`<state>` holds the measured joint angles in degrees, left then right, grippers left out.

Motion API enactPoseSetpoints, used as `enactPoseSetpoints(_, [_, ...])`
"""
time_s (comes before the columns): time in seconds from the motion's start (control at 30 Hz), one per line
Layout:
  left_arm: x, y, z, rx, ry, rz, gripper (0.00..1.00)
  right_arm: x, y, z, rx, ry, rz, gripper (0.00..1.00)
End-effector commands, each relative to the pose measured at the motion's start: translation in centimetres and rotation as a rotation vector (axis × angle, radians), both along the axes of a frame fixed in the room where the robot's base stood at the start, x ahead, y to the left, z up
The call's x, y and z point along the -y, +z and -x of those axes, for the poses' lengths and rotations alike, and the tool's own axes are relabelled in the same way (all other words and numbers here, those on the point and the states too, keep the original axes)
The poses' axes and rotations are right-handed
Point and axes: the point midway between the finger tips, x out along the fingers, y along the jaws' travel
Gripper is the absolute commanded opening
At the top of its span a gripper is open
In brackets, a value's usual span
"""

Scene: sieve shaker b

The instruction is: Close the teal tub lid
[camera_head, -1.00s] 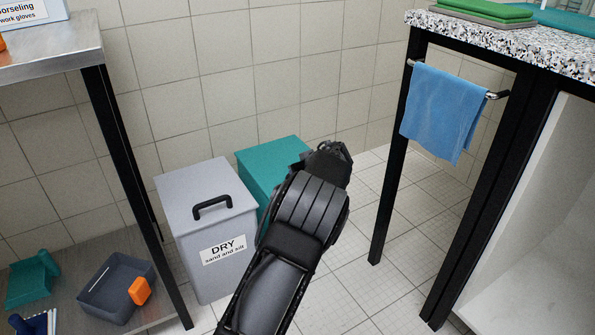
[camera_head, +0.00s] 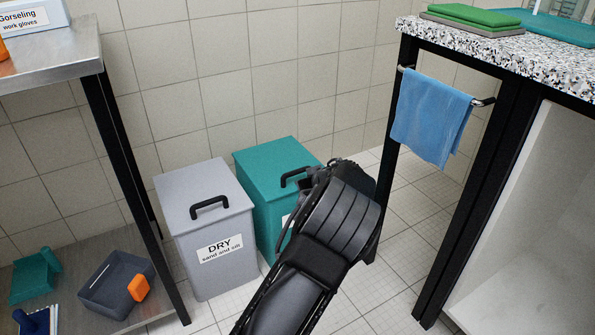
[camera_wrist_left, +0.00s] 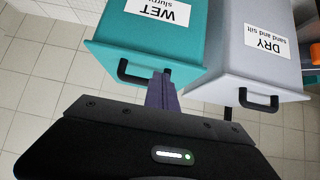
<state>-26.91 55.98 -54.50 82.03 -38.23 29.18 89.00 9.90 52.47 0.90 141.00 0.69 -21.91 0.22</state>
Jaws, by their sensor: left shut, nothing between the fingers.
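The teal tub (camera_head: 270,215) stands on the floor beside the grey tub. Its teal lid (camera_head: 265,155) lies flat across the top, with a black handle (camera_head: 293,177) on it. In the left wrist view, the tub (camera_wrist_left: 185,40) appears upside down with a "WET slurry" label, and its lid (camera_wrist_left: 105,57) sits against the rim with no clear gap. My left gripper (camera_head: 312,178) is at the right of the lid, near the handle. Its shut, empty fingers (camera_wrist_left: 161,88) show beside the handle in the wrist view; contact is unclear. My right gripper is out of view.
The grey "DRY" tub (camera_head: 210,235) stands left of the teal tub. A steel shelf unit (camera_head: 90,70) is at the left, with a grey bin (camera_head: 110,295) below. A speckled counter (camera_head: 500,50) with a blue towel (camera_head: 430,115) is at the right.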

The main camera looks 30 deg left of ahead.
Motion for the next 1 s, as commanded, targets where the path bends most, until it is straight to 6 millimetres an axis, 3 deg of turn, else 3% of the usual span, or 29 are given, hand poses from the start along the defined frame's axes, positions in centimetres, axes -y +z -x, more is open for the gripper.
enactPoseSetpoints(0.23, [2.0,-1.2,1.1,0.0,-0.001,-0.002,0.0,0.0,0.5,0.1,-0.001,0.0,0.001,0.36])
enactPoseSetpoints(0.83, [2.1,-1.3,1.1,-0.003,-0.005,-0.005,0.0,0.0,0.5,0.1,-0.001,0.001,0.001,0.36])
enactPoseSetpoints(1.0, [2.6,-1.4,0.4,-0.066,-0.112,-0.036,0.0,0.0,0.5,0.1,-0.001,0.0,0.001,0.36])
